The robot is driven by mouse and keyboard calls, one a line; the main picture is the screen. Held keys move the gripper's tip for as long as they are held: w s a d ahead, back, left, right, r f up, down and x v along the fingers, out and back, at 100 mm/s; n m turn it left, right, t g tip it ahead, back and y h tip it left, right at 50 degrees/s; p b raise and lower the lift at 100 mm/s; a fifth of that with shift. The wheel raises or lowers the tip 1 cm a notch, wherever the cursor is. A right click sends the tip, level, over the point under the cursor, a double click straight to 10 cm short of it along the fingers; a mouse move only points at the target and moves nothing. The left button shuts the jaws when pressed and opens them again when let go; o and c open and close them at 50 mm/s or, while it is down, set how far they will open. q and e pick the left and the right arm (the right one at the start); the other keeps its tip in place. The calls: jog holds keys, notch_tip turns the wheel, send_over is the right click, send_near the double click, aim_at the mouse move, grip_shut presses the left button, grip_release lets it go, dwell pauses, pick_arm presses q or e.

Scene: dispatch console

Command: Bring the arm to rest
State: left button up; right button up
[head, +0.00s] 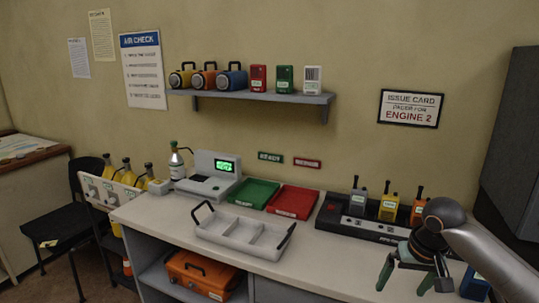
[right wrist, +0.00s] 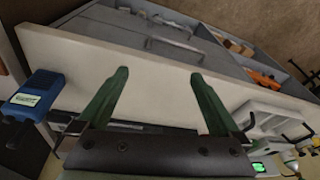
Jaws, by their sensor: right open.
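My right arm comes in from the right in the head view. My right gripper (head: 412,286) is over the right front part of the counter, in front of the radio charger. Its green fingers are spread apart with nothing between them; the right wrist view shows the empty gap (right wrist: 159,74) too. A blue radio (right wrist: 35,97) is beside the gripper at the left of the right wrist view; in the head view a blue thing (head: 474,286) is partly hidden behind my arm. My left gripper is not in view.
The charger (head: 331,214) holds a grey, a yellow and an orange radio close behind my gripper. A grey divided tray (head: 205,228) stands left on the counter (head: 315,262), with green and red trays behind it. A dark cabinet (head: 508,140) hangs at the right. Counter between is clear.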

jog(key=s+a+f+n+t+y, duration=0.2)
jog(key=s+a+f, duration=0.1)
jog(key=a+f, duration=0.65)
jog(key=s+a+f+n+t+y, duration=0.15)
jog(key=s+a+f, duration=0.35)
jog(key=f, duration=0.7)
jog(key=s+a+f+t, duration=0.1)
jog(key=s+f, duration=0.2)
jog(key=s, duration=0.4)
jog(key=s+a+f+n+t+h, duration=0.1)
jog(key=s+f+t, duration=0.1)
jog(key=s, duration=0.5)
jog(key=shift+s+f, duration=0.4)
jog(key=shift+f, duration=0.15)
jog(key=shift+n, duration=0.25)
